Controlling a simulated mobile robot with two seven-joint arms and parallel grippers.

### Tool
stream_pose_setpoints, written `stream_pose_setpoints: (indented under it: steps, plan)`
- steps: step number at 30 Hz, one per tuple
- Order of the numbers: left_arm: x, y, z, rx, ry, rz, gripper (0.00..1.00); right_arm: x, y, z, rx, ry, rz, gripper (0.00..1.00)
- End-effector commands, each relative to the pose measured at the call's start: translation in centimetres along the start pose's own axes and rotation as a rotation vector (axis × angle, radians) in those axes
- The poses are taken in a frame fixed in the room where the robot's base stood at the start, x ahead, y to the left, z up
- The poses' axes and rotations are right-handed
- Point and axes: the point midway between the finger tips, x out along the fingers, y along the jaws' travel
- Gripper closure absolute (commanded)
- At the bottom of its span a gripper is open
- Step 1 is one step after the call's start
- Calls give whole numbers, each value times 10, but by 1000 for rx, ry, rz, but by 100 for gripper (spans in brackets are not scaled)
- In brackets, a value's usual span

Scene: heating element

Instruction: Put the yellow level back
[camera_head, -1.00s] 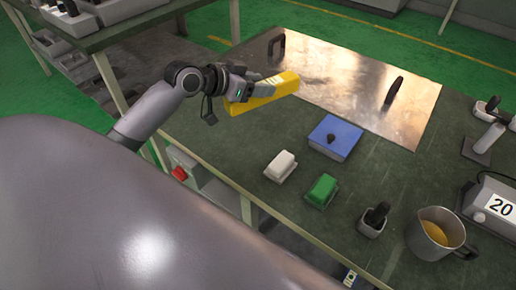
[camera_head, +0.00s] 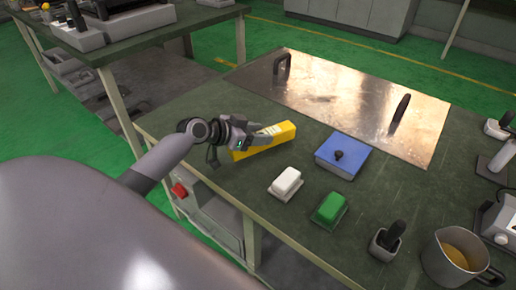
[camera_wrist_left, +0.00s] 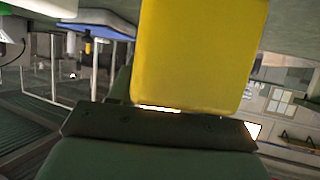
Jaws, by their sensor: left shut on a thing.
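The yellow level (camera_head: 270,140) is a long yellow block at the left part of the green worktable, in front of the metal plate. My left gripper (camera_head: 250,137) is shut on it near its left end. In the head view it looks low over the tabletop; I cannot tell whether it touches. In the left wrist view the level (camera_wrist_left: 198,55) fills the upper middle of the picture. The fingertips are partly hidden by the level. My right gripper is not in view.
A shiny metal plate (camera_head: 340,95) with two dark handles lies at the back. A blue box (camera_head: 342,157), a white block (camera_head: 286,181), a green block (camera_head: 329,208), a dark-handled tool in a holder (camera_head: 388,241) and a metal jug (camera_head: 455,258) stand to the right. Bare tabletop (camera_head: 190,105) lies left.

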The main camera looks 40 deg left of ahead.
Motion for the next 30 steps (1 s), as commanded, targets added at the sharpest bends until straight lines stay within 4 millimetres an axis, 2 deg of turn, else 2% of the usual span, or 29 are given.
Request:
stream_pose_setpoints:
  steps: [9,17,18,20,30]
  plan:
    - [18,0,36,-2,2,-1,96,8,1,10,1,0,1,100]
    - [19,0,39,1,2,-1,96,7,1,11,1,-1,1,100]
    - [19,0,40,1,-1,-1,45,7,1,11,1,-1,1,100]
    - [19,0,40,0,-1,-1,25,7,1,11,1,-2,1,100]
    - [18,0,40,0,-1,-1,25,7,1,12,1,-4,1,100]
